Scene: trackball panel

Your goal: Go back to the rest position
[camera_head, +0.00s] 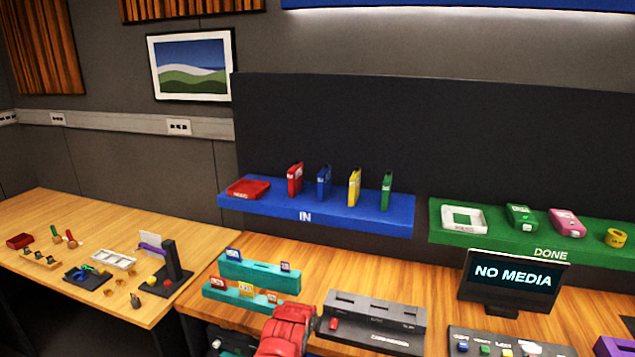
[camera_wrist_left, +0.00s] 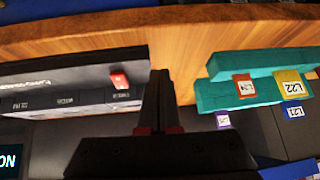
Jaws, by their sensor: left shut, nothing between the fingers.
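My left gripper (camera_wrist_left: 160,75) shows in the left wrist view, its two dark fingers together with nothing between them. It is between the dark grey slotted unit (camera_wrist_left: 75,85) on the left and the teal racks (camera_wrist_left: 255,90) on the right. In the head view, a red part of my arm at the bottom centre is between the teal racks (camera_head: 260,272) and the grey slotted unit (camera_head: 375,312). The fingertips cannot be made out there. My right gripper is not in view.
A blue IN shelf (camera_head: 330,215) holds a red tray and several upright coloured cases. A green DONE shelf (camera_head: 545,245) holds several items. A NO MEDIA monitor (camera_head: 512,280) stands below it. A side table (camera_head: 95,230) at left carries small parts.

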